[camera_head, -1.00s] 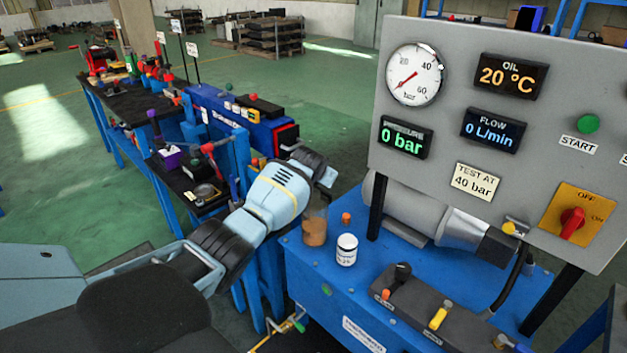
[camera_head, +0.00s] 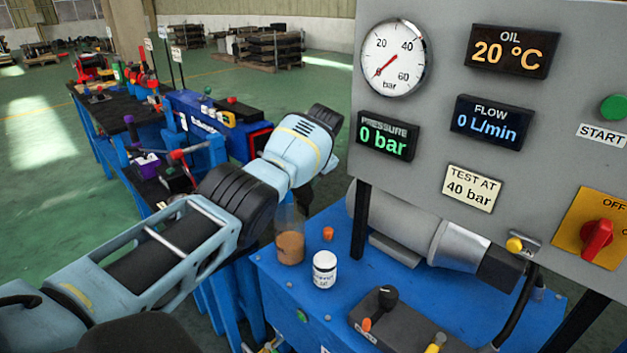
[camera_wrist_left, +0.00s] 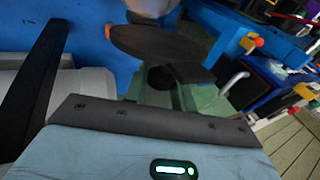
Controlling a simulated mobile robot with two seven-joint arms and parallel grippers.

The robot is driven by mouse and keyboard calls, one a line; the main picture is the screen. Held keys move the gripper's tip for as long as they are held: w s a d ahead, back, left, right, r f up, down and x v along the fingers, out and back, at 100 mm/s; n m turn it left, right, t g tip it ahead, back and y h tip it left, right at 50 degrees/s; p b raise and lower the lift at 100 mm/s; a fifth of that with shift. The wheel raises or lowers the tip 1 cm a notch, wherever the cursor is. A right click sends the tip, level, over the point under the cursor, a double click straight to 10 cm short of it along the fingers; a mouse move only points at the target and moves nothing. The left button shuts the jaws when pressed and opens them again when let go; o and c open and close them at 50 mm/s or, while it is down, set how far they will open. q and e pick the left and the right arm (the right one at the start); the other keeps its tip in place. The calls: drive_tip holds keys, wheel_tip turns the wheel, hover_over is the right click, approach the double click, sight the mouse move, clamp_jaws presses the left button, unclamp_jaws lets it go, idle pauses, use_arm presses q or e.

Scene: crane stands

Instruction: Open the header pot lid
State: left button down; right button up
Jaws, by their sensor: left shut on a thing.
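My left arm reaches in from the left in the head view, its pale blue wrist (camera_head: 296,150) over the bench's far left corner. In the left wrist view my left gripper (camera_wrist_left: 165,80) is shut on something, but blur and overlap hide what. A dark rounded disc (camera_wrist_left: 150,42) lies just ahead of the fingers; I cannot tell if it is the header pot lid. A clear pot with brown contents (camera_head: 290,247) stands on the bench below the wrist in the head view. I cannot confirm it is the header pot. My right gripper is not visible.
A white jar (camera_head: 324,270) and an orange cap (camera_head: 328,233) are close to the clear pot on the blue bench (camera_head: 385,268). The grey gauge panel (camera_head: 415,190) stands on the right. More blue benches (camera_head: 100,140) run back on the left.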

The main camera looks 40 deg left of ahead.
use_arm(q)
drive_tip(key=shift+w+f+g+b, duration=0.2)
drive_tip(key=shift+g+b, duration=0.1)
drive_tip(key=shift+b, duration=0.15)
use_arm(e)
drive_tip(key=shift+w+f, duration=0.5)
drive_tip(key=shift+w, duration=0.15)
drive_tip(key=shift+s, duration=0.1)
use_arm(q)
drive_tip(key=c, duration=1.2)
unclamp_jaws()
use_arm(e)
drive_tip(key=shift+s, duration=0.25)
use_arm(q)
drive_tip(key=shift+r, duration=0.1)
